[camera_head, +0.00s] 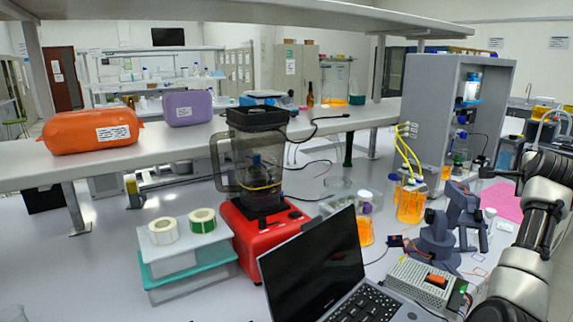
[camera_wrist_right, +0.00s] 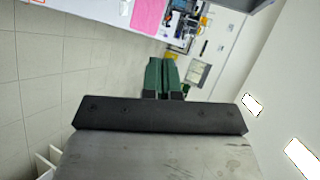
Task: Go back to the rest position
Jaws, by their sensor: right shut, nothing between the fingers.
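My right gripper (camera_wrist_right: 162,62) shows in the right wrist view as two green fingers side by side, shut with nothing between them. It points out over open floor, apart from the bench. In the head view my right arm (camera_head: 537,215) rises along the right edge and bends near the pink mat (camera_head: 503,201); its fingers are not clearly seen there. My left arm and gripper are not in view.
A laptop (camera_head: 313,270), a red blender (camera_head: 262,240), a grey device (camera_head: 425,283) and orange bottles (camera_head: 411,203) crowd the bench. A grey shelf cabinet (camera_head: 432,105) stands behind my right arm. Bare floor (camera_wrist_right: 95,80) shows in the right wrist view.

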